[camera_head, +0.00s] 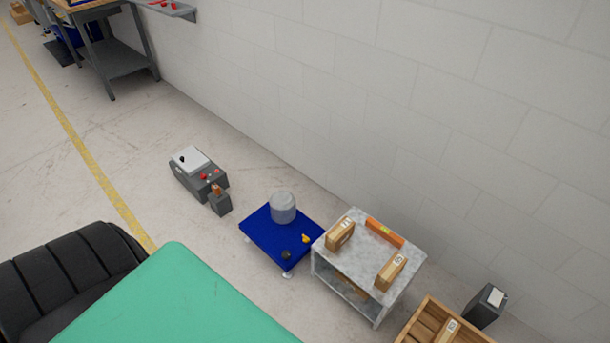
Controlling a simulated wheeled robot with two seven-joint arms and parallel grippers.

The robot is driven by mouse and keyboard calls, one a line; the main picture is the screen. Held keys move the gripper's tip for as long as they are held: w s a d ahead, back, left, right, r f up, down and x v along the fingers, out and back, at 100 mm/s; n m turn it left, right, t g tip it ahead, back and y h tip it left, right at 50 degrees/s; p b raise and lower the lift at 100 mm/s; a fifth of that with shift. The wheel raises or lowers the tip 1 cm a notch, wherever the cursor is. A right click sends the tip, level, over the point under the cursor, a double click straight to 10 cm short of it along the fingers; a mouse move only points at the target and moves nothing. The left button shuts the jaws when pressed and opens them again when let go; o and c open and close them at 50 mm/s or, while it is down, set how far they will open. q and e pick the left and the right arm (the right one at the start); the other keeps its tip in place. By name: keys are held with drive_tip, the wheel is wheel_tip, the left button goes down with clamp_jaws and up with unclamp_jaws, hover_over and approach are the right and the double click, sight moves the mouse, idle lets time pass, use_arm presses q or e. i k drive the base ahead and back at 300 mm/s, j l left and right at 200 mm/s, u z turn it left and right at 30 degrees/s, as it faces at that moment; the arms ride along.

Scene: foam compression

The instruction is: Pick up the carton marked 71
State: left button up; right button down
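Several brown cartons with small pale labels are in the head view. One carton (339,235) stands on the left part of the grey table top, and another carton (390,272) stands near its right edge. A further carton (447,332) is in the wooden crate at the bottom edge, partly cut off. A brown item on the table's lower shelf is mostly hidden. The labels are too small to read surely, so I cannot tell which carton is marked 71. Neither of my grippers is in view.
The small grey table (340,262) also bears an orange bar (384,232). Left of it is a blue platform (262,238) with a grey cylinder (283,207). The wooden crate (413,326) is at lower right. A green surface (180,305) fills the lower left.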

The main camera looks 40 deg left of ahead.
sight(342, 231)
drive_tip(key=u, duration=0.85)
drive_tip(key=i+j+z, duration=0.15)
drive_tip(key=j, duration=0.2)
drive_tip(key=i+j+z, duration=0.2)
drive_tip(key=j, duration=0.2)
drive_tip(key=i+j+z, duration=0.15)
drive_tip(key=j, duration=0.25)
